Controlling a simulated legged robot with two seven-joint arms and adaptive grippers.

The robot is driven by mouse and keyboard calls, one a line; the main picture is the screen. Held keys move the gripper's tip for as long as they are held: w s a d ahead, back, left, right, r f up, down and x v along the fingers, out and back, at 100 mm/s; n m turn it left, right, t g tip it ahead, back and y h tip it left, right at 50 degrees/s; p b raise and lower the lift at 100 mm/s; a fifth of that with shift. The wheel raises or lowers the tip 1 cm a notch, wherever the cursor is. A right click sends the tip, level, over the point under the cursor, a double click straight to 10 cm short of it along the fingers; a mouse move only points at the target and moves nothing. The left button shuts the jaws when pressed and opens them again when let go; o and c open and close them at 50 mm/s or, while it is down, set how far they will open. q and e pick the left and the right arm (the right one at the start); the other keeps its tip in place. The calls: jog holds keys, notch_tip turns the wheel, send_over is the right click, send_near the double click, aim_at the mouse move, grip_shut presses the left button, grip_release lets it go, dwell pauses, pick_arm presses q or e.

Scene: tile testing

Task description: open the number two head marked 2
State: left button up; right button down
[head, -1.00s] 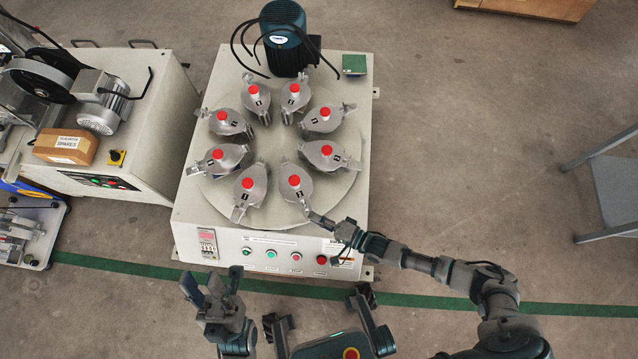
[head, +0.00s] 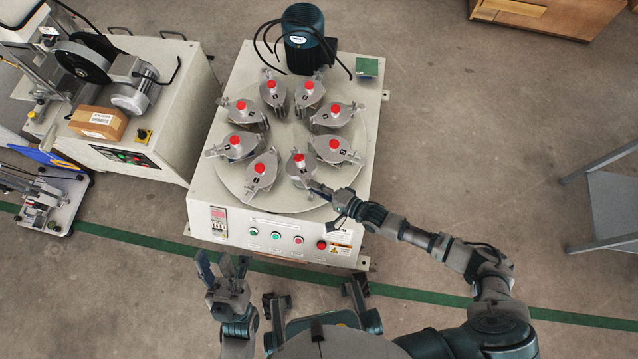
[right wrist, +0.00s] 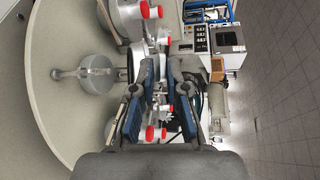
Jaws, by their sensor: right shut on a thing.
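A round turntable (head: 229,180) carries several grey lidded heads in a ring, each with a red knob and a small dark number. The numbers are too small to read surely, so I cannot tell which is 2. In the right wrist view, my right gripper (right wrist: 160,100) has blue-padded fingers either side of grey metal parts. My left gripper (head: 223,266) is open and empty, in front of the machine.
The machine's front panel (head: 275,237) has several buttons below the turntable. A blue-green motor (head: 303,38) with black cables stands at the back. Another bench (head: 165,140) with a brown box (head: 98,122) is at left. A grey stand (head: 612,205) is at right. Floor between is clear.

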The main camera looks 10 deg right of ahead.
jog(key=shift+w+a+r, duration=0.15)
jog(key=shift+a+r, duration=0.05)
jog(key=shift+r, duration=0.25)
jog(key=shift+w+a+r, duration=0.15)
jog(key=shift+r, duration=0.25)
jog(key=c, duration=1.3)
grip_release()
jog(key=shift+w+a+f, duration=0.1)
jog(key=v, duration=1.2)
jog(key=shift+f, duration=0.1)
